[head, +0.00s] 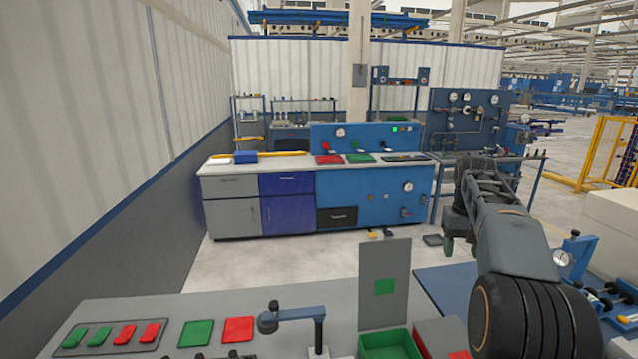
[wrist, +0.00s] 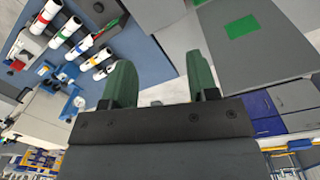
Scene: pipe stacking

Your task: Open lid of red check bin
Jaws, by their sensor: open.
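The red check bin (head: 442,335) is at the bottom of the head view, right of the green bin, partly hidden by my arm and the picture edge. A grey surface shows over it with a red patch, but I cannot tell clearly how its lid sits. My gripper (wrist: 161,75) has two green fingers spread apart with nothing between them. In the head view it is beyond and above the bins, at the right. The red bin cannot be made out in the wrist view.
The green bin (head: 388,346) is open, its grey lid (head: 384,262) standing upright with a green square. A lamp-like arm (head: 292,314) and red and green pads stand to the left. Banded pipes (wrist: 68,30) lie on a blue rack. A workbench (head: 375,198) stands behind.

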